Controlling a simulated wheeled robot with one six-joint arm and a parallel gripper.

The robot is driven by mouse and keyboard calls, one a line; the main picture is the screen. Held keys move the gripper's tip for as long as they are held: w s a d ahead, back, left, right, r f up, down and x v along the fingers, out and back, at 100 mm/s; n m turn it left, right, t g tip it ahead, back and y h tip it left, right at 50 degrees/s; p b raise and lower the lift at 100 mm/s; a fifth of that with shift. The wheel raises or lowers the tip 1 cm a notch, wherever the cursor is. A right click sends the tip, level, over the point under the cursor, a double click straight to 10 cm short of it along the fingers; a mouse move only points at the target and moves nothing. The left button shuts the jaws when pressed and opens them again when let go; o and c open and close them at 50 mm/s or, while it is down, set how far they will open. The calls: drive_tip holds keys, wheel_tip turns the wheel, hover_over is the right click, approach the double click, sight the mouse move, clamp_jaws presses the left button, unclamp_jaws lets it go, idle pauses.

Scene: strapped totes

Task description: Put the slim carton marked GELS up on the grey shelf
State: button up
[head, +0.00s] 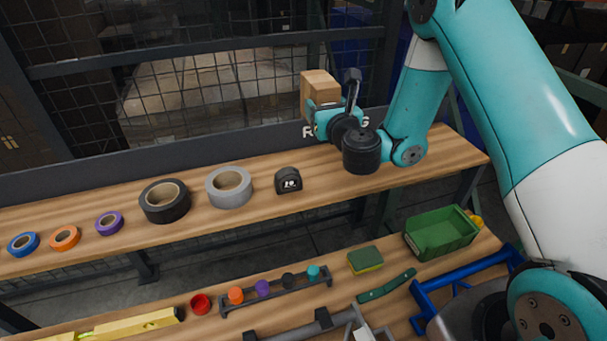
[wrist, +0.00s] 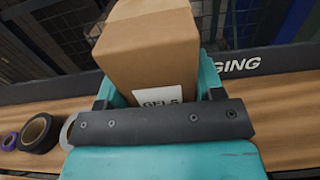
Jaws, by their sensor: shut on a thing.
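A brown carton (head: 319,88) is held by my gripper (head: 325,112) above the back right of the upper wooden shelf. In the wrist view the carton (wrist: 150,50) stands between the two teal fingers, and a white label reading GELS shows low on its near face, partly covered by the dark bar of the gripper. My gripper is shut on the carton, which looks about upright and clear of the wood. I cannot make out a separate grey shelf in either view.
A dark grey board (head: 100,174) with white letters runs behind the upper wooden shelf (head: 330,178). Tape rolls (head: 229,187) and a black tape measure (head: 288,180) stand on it. The lower bench holds a green bin (head: 440,232) and a sponge (head: 365,260). Wire mesh stands behind.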

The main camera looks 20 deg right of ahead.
wheel_tip(320, 180, down, 17)
drive_tip(key=b, duration=1.5)
drive_tip(key=shift+f, duration=0.15)
drive_tip(key=shift+f, duration=0.2)
drive_tip(key=o, duration=0.8)
